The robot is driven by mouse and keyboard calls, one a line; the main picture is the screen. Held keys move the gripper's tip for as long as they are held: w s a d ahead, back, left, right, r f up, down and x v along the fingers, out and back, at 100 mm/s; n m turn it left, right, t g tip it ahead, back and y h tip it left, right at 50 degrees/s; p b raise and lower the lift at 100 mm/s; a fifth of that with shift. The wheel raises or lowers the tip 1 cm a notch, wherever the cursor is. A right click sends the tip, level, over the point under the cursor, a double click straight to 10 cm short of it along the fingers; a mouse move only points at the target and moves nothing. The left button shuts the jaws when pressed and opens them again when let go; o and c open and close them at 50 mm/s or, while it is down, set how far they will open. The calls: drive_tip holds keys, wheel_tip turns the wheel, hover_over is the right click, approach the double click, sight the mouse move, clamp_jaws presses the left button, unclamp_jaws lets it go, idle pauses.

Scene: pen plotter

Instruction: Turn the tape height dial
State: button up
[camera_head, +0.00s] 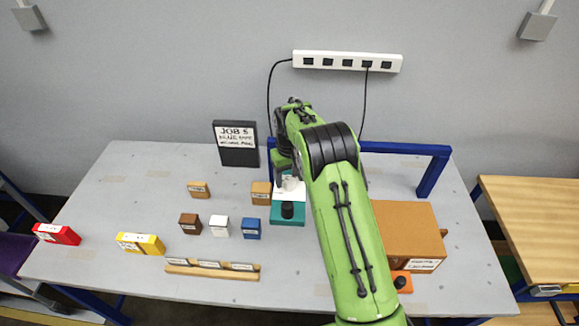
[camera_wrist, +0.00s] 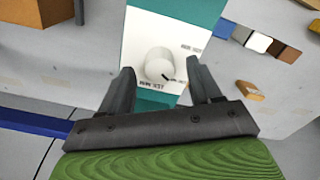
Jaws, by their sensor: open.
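The tape height dial is a round white knob (camera_wrist: 159,65) with a dark pointer mark, on the white face of a teal machine. Printed labels sit on two sides of the knob. My gripper (camera_wrist: 160,75) is open, with one dark finger on either side of the knob in the wrist view. I cannot tell whether the fingers touch it. In the head view my green arm reaches over the table to the teal machine (camera_head: 283,215), which has a black knob on its front top. The white dial (camera_head: 291,182) shows only partly there, beside my arm.
Small blocks in brown, white and blue (camera_head: 251,228) stand left of the machine. A brown box (camera_head: 410,232) stands to its right. A blue frame (camera_head: 432,172) spans the back. A job sign (camera_head: 238,145) and a wooden rack (camera_head: 212,268) are also on the table.

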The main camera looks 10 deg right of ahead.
sight(290, 180)
wheel_tip(290, 180, up, 15)
drive_tip(key=p, duration=0.1)
drive_tip(key=shift+r, duration=0.15)
drive_tip(key=s+r+t+b, duration=0.1)
drive_tip(key=s+r+t, duration=0.1)
drive_tip(key=s+r, duration=0.5)
drive_tip(key=s+r+t+b, duration=0.1)
drive_tip(key=s+r, duration=0.2)
drive_tip(key=s, duration=0.7)
drive_tip(key=s+f+t+b, duration=0.1)
drive_tip(key=s+f, duration=0.2)
drive_tip(key=s, duration=0.6)
drive_tip(key=s+f+m+t+b, duration=0.1)
drive_tip(key=s+f, duration=0.3)
drive_tip(key=s, duration=0.5)
drive_tip(key=shift+s+m+t, duration=0.3)
